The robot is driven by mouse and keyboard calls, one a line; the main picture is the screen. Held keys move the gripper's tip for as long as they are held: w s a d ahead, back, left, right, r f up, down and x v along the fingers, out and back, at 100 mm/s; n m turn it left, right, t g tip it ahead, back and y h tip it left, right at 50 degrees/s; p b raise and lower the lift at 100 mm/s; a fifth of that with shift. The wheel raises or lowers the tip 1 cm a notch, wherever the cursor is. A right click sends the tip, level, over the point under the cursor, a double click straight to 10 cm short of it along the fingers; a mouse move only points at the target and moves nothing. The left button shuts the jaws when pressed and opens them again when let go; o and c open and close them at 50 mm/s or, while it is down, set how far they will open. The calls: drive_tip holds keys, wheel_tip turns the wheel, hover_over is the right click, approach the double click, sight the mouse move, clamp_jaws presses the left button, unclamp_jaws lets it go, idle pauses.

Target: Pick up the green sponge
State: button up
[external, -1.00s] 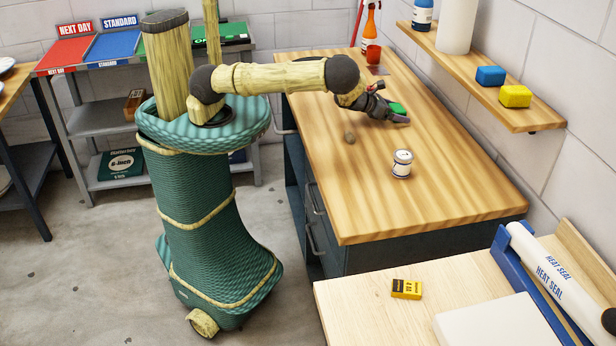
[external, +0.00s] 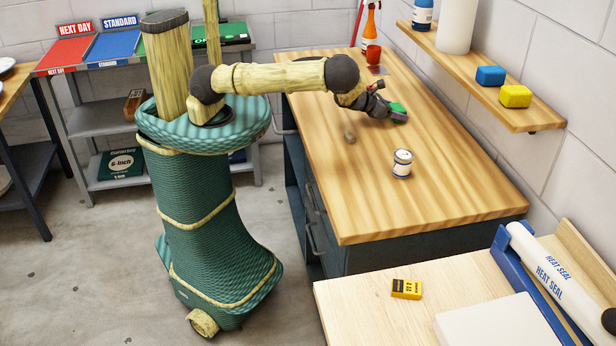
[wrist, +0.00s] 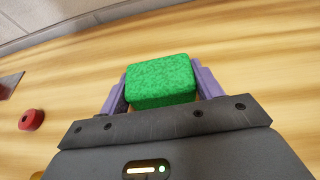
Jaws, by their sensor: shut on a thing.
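The green sponge (wrist: 160,80) is a textured block between the two purple fingers of my gripper (wrist: 160,92) in the wrist view. The fingers press on its left and right sides. In the external view the sponge (external: 398,110) shows at the end of my arm, low over the wooden bench (external: 445,190). My gripper (external: 393,115) is shut on it there. I cannot tell whether the sponge touches the bench top.
A wall shelf (external: 480,85) holds blue and yellow sponges.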

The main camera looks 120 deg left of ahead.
sight(400, 104)
wheel_tip(400, 104, up, 10)
drive_tip(key=shift+f+b, duration=0.1)
drive_tip(key=shift+b, duration=0.4)
